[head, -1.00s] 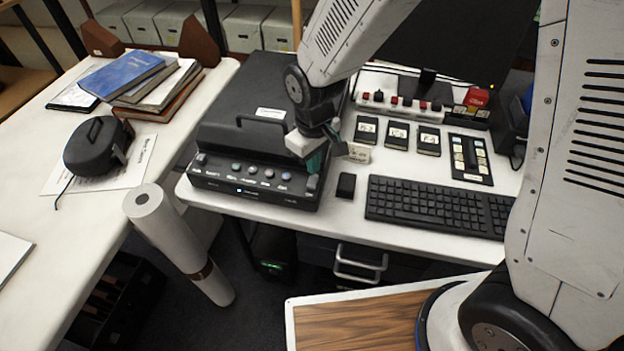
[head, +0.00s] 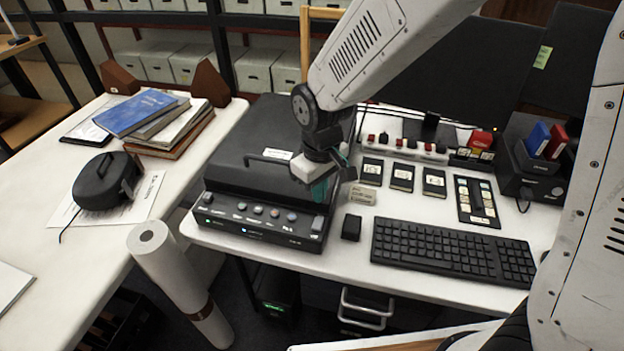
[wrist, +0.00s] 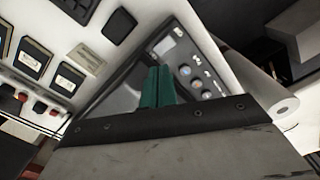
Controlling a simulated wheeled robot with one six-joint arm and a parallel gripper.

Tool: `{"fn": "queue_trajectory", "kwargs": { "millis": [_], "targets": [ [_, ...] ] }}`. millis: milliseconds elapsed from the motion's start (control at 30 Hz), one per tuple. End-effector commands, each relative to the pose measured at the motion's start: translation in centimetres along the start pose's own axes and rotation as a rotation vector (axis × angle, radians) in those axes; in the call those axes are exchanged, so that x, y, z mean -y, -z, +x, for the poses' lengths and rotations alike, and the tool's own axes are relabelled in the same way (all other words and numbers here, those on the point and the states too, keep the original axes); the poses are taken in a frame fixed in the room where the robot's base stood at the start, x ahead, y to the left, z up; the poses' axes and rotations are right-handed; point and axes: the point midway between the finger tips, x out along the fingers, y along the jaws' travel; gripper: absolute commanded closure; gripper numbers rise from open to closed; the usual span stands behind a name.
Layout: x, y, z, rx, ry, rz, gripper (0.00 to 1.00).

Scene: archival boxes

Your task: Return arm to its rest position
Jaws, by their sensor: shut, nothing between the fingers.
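My gripper (head: 319,190) hangs from my arm over the right front of the black scanner-like device (head: 262,140) in the head view. Its teal fingers are shut with nothing between them, and they also show together in the wrist view (wrist: 158,87). The device has a front panel with a row of round buttons, and these appear just beyond the fingertips in the wrist view. I cannot tell the exact gap between the fingertips and the device.
A black keyboard (head: 452,252), a small black block (head: 351,227) and several labelled cards lie right of the gripper. A white paper roll (head: 170,265) leans between the tables. Books (head: 150,120) and a black round case (head: 104,181) lie on the left table.

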Motion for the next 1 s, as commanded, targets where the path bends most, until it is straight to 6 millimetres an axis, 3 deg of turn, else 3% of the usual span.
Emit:
{"fn": "queue_trajectory", "kwargs": {
  "millis": [167,267,367,600,800,1000],
  "targets": [
    [0.0,-0.1,0.0,0.007,0.001,0.008,1.0],
    [0.3,-1.6,0.2,0.066,0.012,0.031,1.0],
    [0.6,-4.6,-1.0,0.134,0.023,0.074,1.0],
    [-1.2,-11.7,-7.2,0.165,0.031,0.237,1.0],
    [-2.4,-18.3,-12.1,0.131,0.028,0.398,1.0],
    [-2.7,-24.1,-15.4,0.054,0.013,0.549,1.0]
  ]
}}
